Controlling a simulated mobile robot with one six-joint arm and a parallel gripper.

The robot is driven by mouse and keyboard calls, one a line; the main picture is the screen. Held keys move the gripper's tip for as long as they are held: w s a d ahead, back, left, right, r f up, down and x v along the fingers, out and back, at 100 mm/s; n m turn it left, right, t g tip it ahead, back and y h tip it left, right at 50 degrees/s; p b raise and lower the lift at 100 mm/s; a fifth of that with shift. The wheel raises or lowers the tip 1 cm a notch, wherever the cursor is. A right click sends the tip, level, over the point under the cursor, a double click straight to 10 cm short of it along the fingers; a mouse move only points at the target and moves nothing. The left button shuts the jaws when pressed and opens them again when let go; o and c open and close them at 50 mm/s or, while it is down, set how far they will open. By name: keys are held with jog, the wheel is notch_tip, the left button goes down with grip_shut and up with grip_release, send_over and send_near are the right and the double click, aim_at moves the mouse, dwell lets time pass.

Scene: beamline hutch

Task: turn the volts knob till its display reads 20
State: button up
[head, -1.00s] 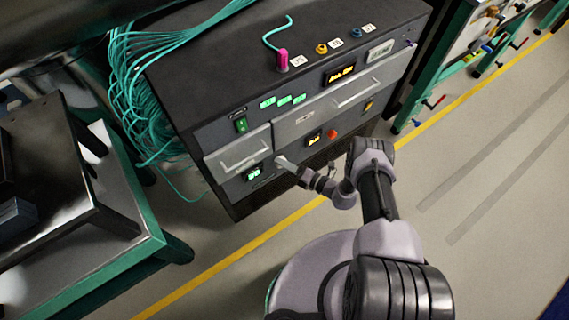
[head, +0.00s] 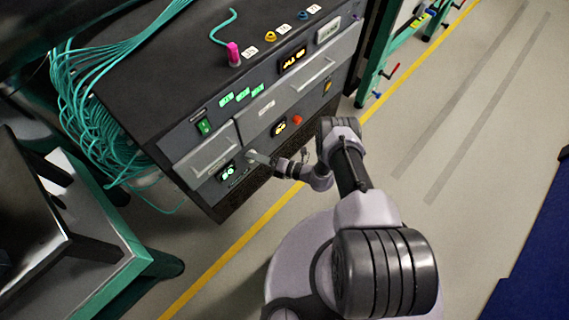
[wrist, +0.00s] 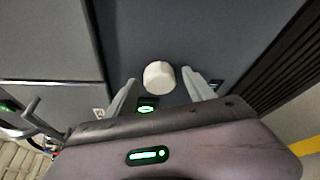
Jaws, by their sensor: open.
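In the wrist view a round white knob (wrist: 158,76) stands out from the dark grey panel. My gripper (wrist: 160,78) is open, with one finger on each side of the knob, apart from it as far as I can tell. A small green-lit display (wrist: 148,106) shows near the knob, partly behind my gripper body; I cannot read it. In the head view my gripper (head: 254,157) is at the lower part of the cabinet front and hides the knob. A green display (head: 228,172) sits left of it, its digits too small to read surely.
The cabinet (head: 212,158) has drawers, a green switch (head: 204,127), a red button (head: 297,120) and amber displays (head: 293,60). Teal cables (head: 85,110) hang at its left. A green-framed bench (head: 140,262) stands at lower left. The floor at right is clear.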

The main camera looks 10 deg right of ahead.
jog(key=p+v, duration=0.3)
jog(key=v, duration=1.3)
jog(key=shift+s+d, duration=0.2)
jog(key=shift+d, duration=0.1)
